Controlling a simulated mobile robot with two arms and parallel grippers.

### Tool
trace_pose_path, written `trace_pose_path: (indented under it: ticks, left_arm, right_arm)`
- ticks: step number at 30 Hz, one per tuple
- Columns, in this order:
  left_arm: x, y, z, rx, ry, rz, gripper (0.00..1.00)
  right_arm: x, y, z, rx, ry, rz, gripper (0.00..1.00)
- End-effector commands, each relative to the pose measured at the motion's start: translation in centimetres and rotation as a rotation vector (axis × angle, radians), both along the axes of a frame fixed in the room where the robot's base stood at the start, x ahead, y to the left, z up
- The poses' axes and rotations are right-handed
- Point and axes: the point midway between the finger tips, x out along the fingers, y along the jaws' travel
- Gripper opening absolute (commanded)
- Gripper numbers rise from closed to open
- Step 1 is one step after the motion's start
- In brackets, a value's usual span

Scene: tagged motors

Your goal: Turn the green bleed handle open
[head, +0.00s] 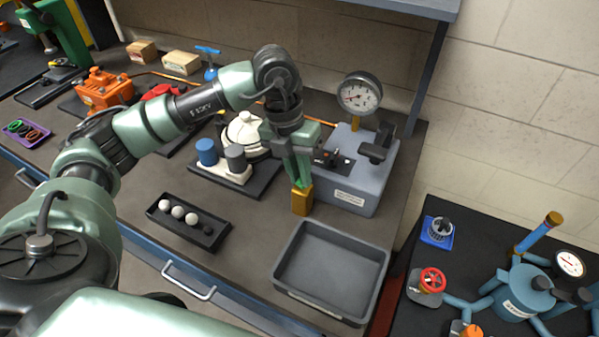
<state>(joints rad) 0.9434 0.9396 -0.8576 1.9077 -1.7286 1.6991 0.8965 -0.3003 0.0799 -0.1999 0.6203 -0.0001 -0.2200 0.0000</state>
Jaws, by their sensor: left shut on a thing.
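My left gripper (299,178) reaches down from above at the left front of the grey gauge unit (350,192). It is shut on the green bleed handle (306,165), which is mostly hidden by the fingers, so its angle is hard to tell. A brass-coloured block (302,202) shows directly below the fingertips. A round white-faced pressure gauge (359,94) stands on top of the unit. My right gripper is not in view.
An empty grey tray (283,274) lies just in front. A black tray (161,222) with white balls and a stand with blue and grey cylinders (206,152) lie left. A second dark table (412,305) with blue piping is at right.

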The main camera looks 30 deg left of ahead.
Motion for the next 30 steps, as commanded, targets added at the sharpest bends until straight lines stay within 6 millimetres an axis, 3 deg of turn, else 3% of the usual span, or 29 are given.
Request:
trace_pose_path:
  ticks: [5,6,8,20,30]
  left_arm:
    - [0.1,0.0,0.2,-0.003,-0.005,0.002,0.0]
    - [0.1,0.0,0.2,-0.003,-0.005,0.002,0.17]
    - [0.1,0.0,0.2,-0.003,-0.005,0.002,0.34]
    - [0.1,0.1,0.5,-0.001,-0.003,0.001,0.34]
    - [0.1,1.1,5.7,-0.002,-0.006,0.001,0.34]
  right_arm:
    - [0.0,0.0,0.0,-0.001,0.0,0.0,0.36]
    - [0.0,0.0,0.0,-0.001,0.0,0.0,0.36]
    - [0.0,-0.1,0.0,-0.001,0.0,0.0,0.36]
    - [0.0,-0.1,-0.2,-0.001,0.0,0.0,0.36]
    - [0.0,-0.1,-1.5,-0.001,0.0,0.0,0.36]
